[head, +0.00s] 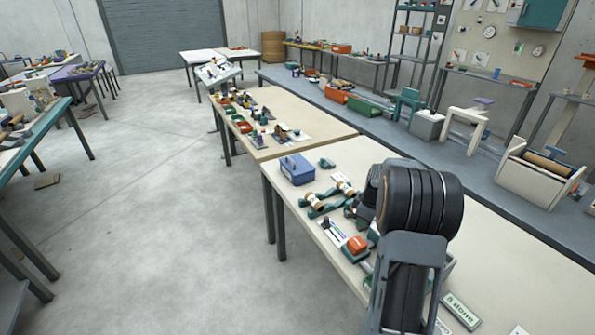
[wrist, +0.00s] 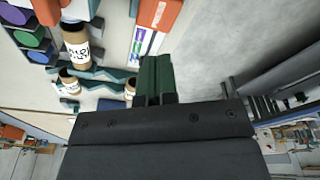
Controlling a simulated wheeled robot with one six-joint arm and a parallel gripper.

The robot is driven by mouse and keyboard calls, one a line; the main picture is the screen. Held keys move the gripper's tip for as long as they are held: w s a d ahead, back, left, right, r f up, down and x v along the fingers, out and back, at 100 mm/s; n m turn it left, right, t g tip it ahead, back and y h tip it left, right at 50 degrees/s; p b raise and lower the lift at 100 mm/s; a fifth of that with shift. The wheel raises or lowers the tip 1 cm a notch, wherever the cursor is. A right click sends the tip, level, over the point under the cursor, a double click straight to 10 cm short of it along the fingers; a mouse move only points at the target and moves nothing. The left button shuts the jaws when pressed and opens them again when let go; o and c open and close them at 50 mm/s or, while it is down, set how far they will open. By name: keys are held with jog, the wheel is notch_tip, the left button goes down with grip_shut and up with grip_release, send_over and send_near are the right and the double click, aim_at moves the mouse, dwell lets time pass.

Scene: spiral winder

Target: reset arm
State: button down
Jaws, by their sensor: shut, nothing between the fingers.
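My gripper (wrist: 155,78) shows in the wrist view as two dark green fingers pressed together with nothing between them. It is above the near workbench (head: 290,200), by its edge, with the floor to the right in that view. In the head view my arm stands over the right part of this bench and hides the gripper. Brown labelled rolls (wrist: 76,46) on teal holders show left of the fingers in the wrist view; similar rolls (head: 314,200) lie on the bench in the head view.
A blue box (head: 297,170) stands at the bench's far left corner. An orange-topped block (head: 357,244) is near the front edge. A sign reading "done" (head: 461,310) lies right of my arm. Another cluttered bench (head: 285,105) adjoins behind. The floor (head: 150,200) at left is open.

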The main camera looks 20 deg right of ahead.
jog(key=shift+m, duration=0.9)
jog(key=s+m, duration=0.1)
jog(key=s+a+f+m, duration=0.1)
jog(key=m, duration=0.1)
jog(key=shift+s+a+f+g, duration=0.1)
jog(key=shift+s+f+g, duration=0.05)
jog(key=shift+s+g, duration=0.2)
jog(key=s+a+r+m+t, duration=0.1)
jog(key=s+a+r, duration=0.3)
jog(key=a, duration=0.3)
jog(key=s+a+r+m+t, duration=0.1)
jog(key=s+a+r, duration=0.4)
jog(key=s+a, duration=0.1)
jog(key=s+a+r+m+t+h, duration=0.1)
jog(key=s+a+r, duration=0.4)
jog(key=a, duration=0.3)
jog(key=shift+a+t, duration=0.3)
jog(key=shift+t, duration=0.05)
